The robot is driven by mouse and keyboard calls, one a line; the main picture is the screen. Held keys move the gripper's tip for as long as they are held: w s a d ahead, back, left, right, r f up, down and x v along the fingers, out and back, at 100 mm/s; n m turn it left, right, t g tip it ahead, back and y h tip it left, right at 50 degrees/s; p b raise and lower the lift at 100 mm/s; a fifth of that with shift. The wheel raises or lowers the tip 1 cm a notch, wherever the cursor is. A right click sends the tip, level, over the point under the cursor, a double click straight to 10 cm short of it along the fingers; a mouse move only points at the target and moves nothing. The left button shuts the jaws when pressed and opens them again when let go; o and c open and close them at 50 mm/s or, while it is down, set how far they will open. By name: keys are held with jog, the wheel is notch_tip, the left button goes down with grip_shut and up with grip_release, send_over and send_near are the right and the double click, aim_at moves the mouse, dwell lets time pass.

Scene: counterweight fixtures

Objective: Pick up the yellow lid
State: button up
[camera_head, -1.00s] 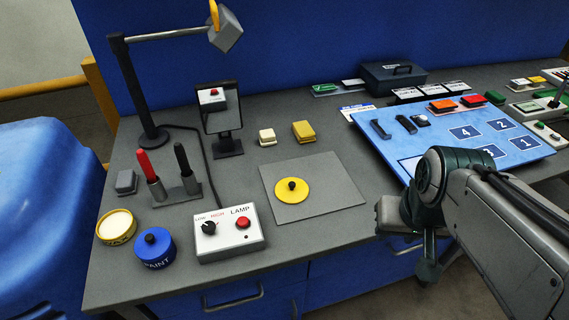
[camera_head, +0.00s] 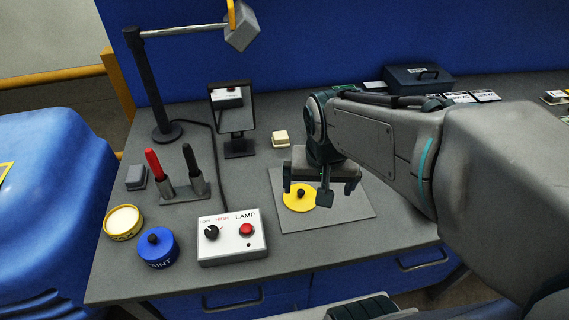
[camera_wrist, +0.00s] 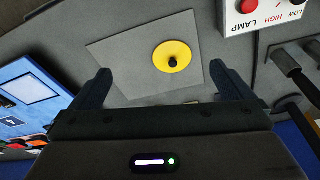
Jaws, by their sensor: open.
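The yellow lid (camera_head: 297,203) is a flat round disc with a dark knob in its middle. It lies on a grey square mat (camera_head: 345,212) on the workbench; the wrist view shows the whole lid (camera_wrist: 172,57). My gripper (camera_head: 318,192) is open and empty above the mat, and in the head view it covers the lid's right part. In the wrist view my fingers (camera_wrist: 165,88) are spread wide, with the lid ahead of them, between their lines and apart from them.
A lamp control box (camera_head: 232,238) stands left of the mat. A cream block (camera_head: 280,139) sits behind the mat. A blue board (camera_wrist: 33,92) shows in the wrist view.

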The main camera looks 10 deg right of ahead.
jog(key=w+a+f+m+g+p, duration=0.1)
jog(key=w+f+m+p, duration=0.2)
jog(key=w+m, duration=0.55)
jog(key=n+p, duration=0.1)
jog(key=n, duration=0.1)
send_over(301, 192)
jog(key=shift+h, duration=0.4)
jog(key=f, duration=0.9)
jog(key=shift+a, duration=0.3)
jog(key=shift+d+f+p, duration=0.15)
jog(key=shift+f+p, duration=0.3)
jog(key=shift+f, duration=0.9)
jog(key=shift+d+f+p, duration=0.1)
jog(key=shift+f+p, duration=0.35)
jog(key=shift+f, duration=0.9)
jog(key=c, duration=0.8)
